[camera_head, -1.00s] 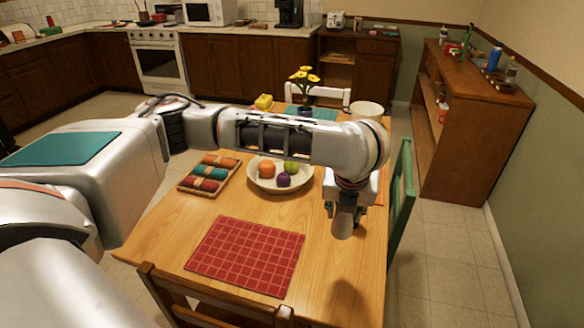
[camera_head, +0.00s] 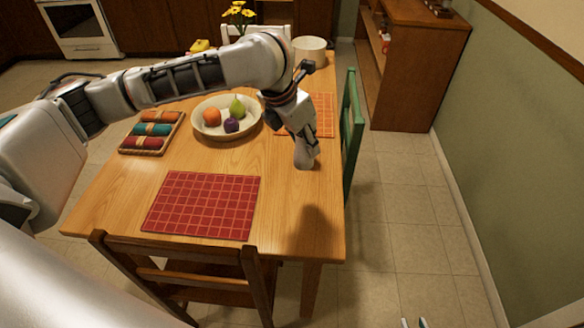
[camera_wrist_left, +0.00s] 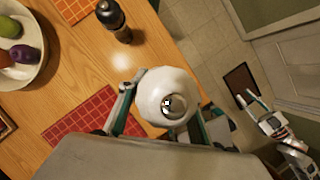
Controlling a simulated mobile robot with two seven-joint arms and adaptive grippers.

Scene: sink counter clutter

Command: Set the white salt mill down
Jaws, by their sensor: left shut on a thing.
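The white salt mill (camera_head: 305,155) is held upright, or nearly so, by my left gripper (camera_head: 301,132) over the right part of the wooden table. My left gripper is shut on it. In the left wrist view the mill's round white body (camera_wrist_left: 166,97) with a metal knob sits between the fingers.
The wooden table (camera_head: 280,185) has bare wood around the mill. A red placemat (camera_head: 203,205), an orange placemat (camera_head: 322,118), a fruit bowl (camera_head: 227,134) and a napkin tray (camera_head: 150,146) lie on it. A dark mill (camera_wrist_left: 114,20) stands nearby. A green chair (camera_head: 352,130) borders the right edge.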

